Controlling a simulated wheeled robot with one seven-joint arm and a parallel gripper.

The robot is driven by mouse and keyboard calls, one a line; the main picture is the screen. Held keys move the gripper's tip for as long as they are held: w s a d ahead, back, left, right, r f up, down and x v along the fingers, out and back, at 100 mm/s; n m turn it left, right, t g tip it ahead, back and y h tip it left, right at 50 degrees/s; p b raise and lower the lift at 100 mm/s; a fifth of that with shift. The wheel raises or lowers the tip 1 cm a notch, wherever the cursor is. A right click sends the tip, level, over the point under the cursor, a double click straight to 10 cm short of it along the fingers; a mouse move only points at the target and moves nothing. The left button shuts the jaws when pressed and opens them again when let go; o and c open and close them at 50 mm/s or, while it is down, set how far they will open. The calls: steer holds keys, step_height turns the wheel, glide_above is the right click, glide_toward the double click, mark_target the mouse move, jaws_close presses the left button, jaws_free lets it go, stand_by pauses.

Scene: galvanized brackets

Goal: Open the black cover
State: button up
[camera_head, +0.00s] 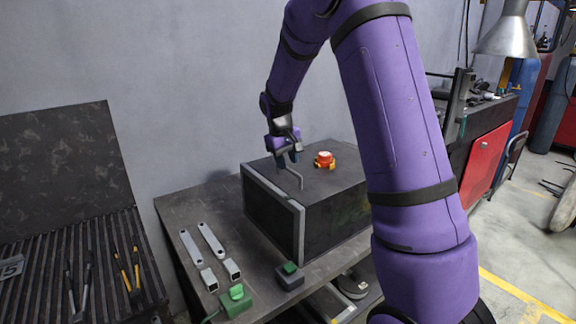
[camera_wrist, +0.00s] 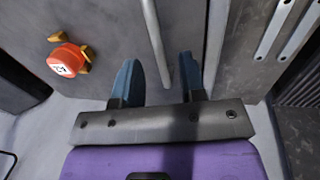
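A black box (camera_head: 335,205) sits on the grey workbench, with a dark front panel (camera_head: 270,220) in a light grey frame. The black cover appears closed; I cannot tell exactly which panel it is. A thin grey bent bar (camera_head: 292,174) lies near the top front edge of the box. In the wrist view the bar (camera_wrist: 154,40) runs between the two blue fingers. My gripper (camera_head: 288,158) is above the box top, fingers apart. In the wrist view my gripper (camera_wrist: 158,78) shows a gap on both sides of the bar.
Two flat metal brackets (camera_head: 210,240), small blocks and green-topped pieces (camera_head: 290,272) lie on the bench (camera_head: 185,205) in front. A grey wall stands behind.

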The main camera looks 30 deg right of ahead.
steer(key=shift+d+f, duration=0.2)
steer(key=shift+f, duration=0.75)
jaws_close()
steer(key=w+d, duration=0.1)
steer(key=d, duration=3.9)
steer(key=shift+w, duration=0.2)
steer(key=shift+r, duration=0.1)
jaws_free()
steer(key=shift+a, duration=0.1)
step_height(320, 180, up, 10)
steer(key=a, duration=0.2)
steer(key=shift+r, duration=0.25)
